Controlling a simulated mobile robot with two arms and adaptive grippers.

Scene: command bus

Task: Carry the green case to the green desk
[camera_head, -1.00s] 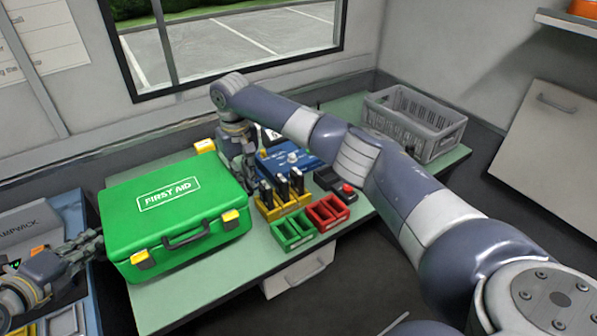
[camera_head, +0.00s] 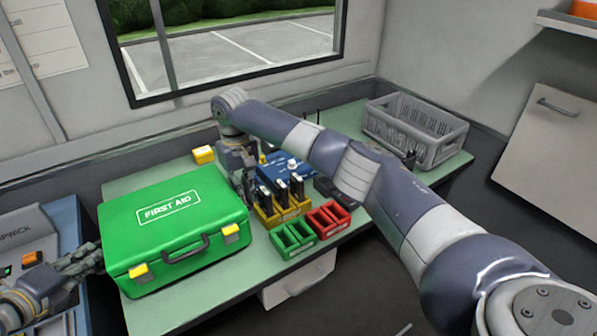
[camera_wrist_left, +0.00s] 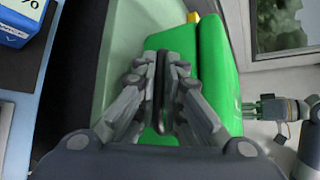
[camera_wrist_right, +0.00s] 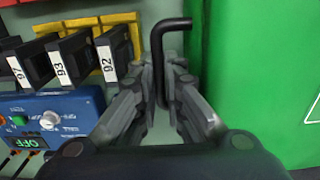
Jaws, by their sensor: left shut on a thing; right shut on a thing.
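The green case (camera_head: 160,235), marked FIRST AID, lies flat over the left part of the pale green desk (camera_head: 225,290). I cannot tell whether its underside touches the top. My left gripper (camera_head: 95,255) is at its left side. In the left wrist view this gripper (camera_wrist_left: 163,75) is shut on a black side handle (camera_wrist_left: 162,115). My right gripper (camera_head: 245,180) is at its right side. In the right wrist view it (camera_wrist_right: 162,75) is shut on a black side handle (camera_wrist_right: 170,25). The case's front handle (camera_head: 186,249) is free.
Right of the case stand a yellow rack (camera_head: 285,212) with black units, green (camera_head: 292,238) and red (camera_head: 328,219) trays and a blue device (camera_head: 285,165). A grey crate (camera_head: 415,130) is at the right end. A yellow box (camera_head: 203,155) is behind the case.

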